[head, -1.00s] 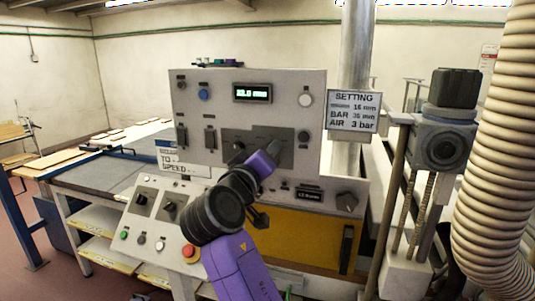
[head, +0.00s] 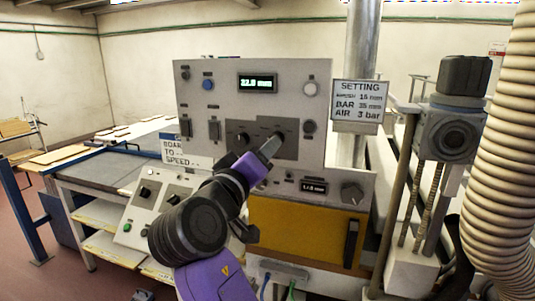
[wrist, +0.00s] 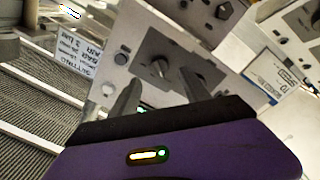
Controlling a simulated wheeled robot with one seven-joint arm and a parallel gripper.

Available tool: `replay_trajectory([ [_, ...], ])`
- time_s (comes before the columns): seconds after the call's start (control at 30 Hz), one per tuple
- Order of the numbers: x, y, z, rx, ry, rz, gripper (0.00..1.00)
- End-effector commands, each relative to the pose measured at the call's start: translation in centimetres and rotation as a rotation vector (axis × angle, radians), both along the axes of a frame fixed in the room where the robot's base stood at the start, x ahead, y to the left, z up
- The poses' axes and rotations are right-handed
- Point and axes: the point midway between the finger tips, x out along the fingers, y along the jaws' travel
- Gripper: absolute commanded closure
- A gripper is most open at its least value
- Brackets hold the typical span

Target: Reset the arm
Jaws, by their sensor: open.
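My gripper (head: 270,147) is in front of the upright grey control panel (head: 220,85), at the right side of its dark knob plate. In the wrist view my gripper (wrist: 160,95) has its two fingers spread with nothing between them. A dark knob (wrist: 160,68) shows beyond the fingertips, on a grey plate. In the head view a knob (head: 243,139) sits just left of the fingers. I cannot tell whether a finger touches the panel. My purple arm comes up from the bottom of the head view.
A lit display (head: 257,83) reads about 22 mm. A setting sign (head: 360,100) stands right of the panel. Below are a lower dial (head: 352,193) and a yellow door (head: 300,238). A sloped button box (head: 150,207) is at left, a ribbed hose (head: 495,150) at far right.

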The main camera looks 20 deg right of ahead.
Motion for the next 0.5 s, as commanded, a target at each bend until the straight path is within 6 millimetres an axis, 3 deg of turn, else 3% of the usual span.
replay_trajectory([
  [0.17, -0.93, 0.71, -0.08, 0.001, 0.000, 0.001, 0.45],
  [0.5, -0.92, 0.82, 0.08, 0.000, -0.006, 0.004, 0.45],
])
